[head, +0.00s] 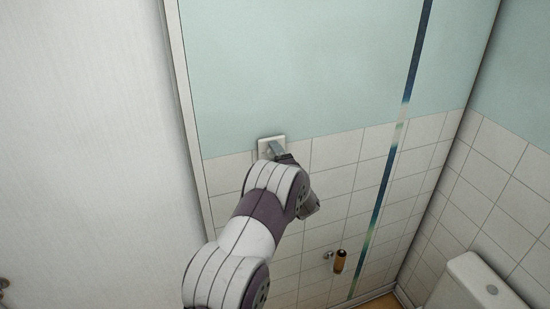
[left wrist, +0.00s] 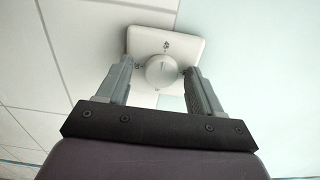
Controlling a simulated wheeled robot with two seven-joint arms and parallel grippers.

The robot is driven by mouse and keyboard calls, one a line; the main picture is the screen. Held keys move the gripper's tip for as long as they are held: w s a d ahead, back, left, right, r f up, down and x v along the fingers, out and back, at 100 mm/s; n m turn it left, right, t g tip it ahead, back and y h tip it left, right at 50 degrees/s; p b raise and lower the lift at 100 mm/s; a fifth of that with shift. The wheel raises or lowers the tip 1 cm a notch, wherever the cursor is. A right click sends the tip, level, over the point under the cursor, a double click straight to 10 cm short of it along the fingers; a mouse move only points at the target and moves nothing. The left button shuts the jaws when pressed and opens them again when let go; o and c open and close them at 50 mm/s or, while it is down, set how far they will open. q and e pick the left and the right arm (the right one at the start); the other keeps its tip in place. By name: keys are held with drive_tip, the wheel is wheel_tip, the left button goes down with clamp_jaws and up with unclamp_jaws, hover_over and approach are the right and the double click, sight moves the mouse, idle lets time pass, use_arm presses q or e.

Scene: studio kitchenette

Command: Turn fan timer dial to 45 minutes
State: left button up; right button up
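The fan timer (head: 266,142) is a white square plate on the wall, at the line where tiles meet the pale green paint. In the left wrist view its plate (left wrist: 190,48) shows with a round whitish dial (left wrist: 161,71) near its lower edge. My left gripper (left wrist: 158,72) has its two grey fingers apart, one on each side of the dial, with gaps visible between fingers and dial. In the head view my left gripper (head: 276,150) reaches the timer and hides part of it. My right gripper is not in view.
A holder with a brown roll (head: 339,261) is on the tiled wall below right. A white toilet cistern (head: 474,285) stands at the lower right. A large pale panel (head: 90,130) fills the left side. The wall around the timer is clear.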

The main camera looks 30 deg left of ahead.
use_arm(q)
drive_tip(key=shift+s+d+f+b, duration=0.1)
drive_tip(key=shift+s+d+b, duration=0.15)
drive_tip(key=shift+d+b, duration=0.15)
drive_tip(key=b+v, duration=0.5)
drive_tip(key=v, duration=0.6)
drive_tip(key=shift+s+d, duration=0.25)
